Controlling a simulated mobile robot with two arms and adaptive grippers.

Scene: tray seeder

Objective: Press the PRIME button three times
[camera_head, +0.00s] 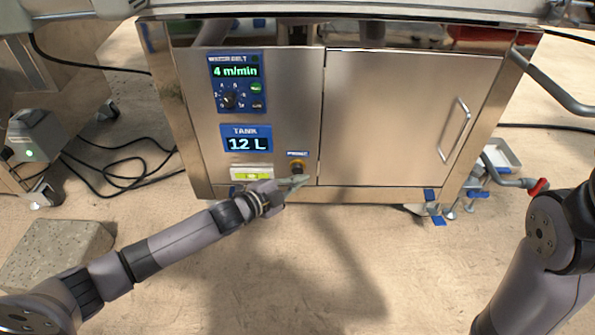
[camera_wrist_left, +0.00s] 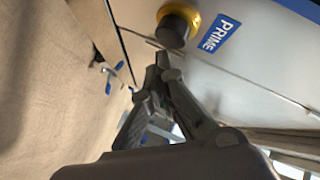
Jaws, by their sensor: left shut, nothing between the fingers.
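The PRIME button is a dark round button in a yellow collar (camera_head: 297,167), low on the steel cabinet front, left of the door edge. A blue PRIME label (camera_head: 297,154) sits just above it. In the left wrist view the button (camera_wrist_left: 174,28) is close beyond my fingertips, with the PRIME label (camera_wrist_left: 217,34) to its right. My left gripper (camera_head: 298,181) is shut and empty, its tips just below the button in the head view. In the left wrist view the tips (camera_wrist_left: 163,58) are near the button; I cannot tell whether they touch. My right gripper is not in view.
The cabinet has a belt panel (camera_head: 238,83) reading 4 m/min, a TANK display (camera_head: 246,139) reading 12 L, and a door with a handle (camera_head: 455,130). A concrete block (camera_head: 60,250) and black cables (camera_head: 120,177) lie on the floor at left.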

